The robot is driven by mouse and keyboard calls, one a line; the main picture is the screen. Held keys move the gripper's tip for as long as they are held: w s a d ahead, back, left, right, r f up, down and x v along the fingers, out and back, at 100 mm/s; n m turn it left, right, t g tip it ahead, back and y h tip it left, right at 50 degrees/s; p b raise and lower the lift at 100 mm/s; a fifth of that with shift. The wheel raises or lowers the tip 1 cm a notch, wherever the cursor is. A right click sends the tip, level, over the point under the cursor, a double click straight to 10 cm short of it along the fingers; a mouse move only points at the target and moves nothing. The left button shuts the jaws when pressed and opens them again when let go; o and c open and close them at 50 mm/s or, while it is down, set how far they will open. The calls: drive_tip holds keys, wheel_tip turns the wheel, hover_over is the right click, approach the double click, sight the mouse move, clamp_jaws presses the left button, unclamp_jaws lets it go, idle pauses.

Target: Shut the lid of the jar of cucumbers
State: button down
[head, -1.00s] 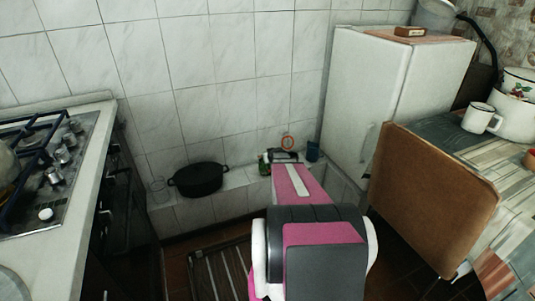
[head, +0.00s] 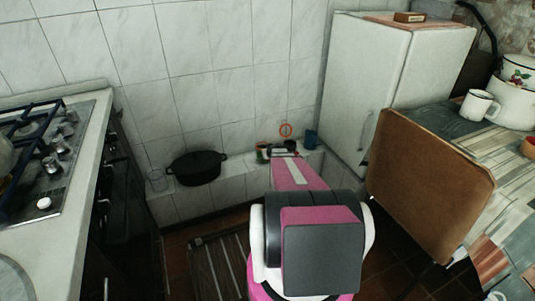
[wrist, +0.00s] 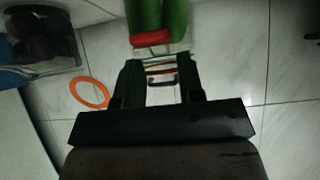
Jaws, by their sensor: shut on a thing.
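The jar of cucumbers (wrist: 174,22) is at the top of the wrist view, which appears upside down. It is clear glass, with green cucumbers and a red piece (wrist: 150,38) inside. My gripper (wrist: 160,74) is shut on it around the neck, with a wire clasp (wrist: 162,83) between the fingers. An orange ring (wrist: 89,93), seemingly the seal of the raised glass lid, stands out to one side, apart from the fingers. In the head view the jar (head: 263,152) is on the ledge, mostly hidden by my gripper (head: 284,149), and the orange ring (head: 285,130) shows above it.
A blue cup (head: 311,140) stands just right of the jar on the tiled ledge (head: 236,187). A black pot (head: 196,168) and a glass (head: 157,180) stand to the left.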

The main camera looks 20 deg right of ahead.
drive_tip(key=shift+w+f, duration=0.1)
drive_tip(key=c, duration=0.7)
unclamp_jaws()
drive_tip(key=v, duration=1.1)
drive_tip(key=shift+w, duration=0.1)
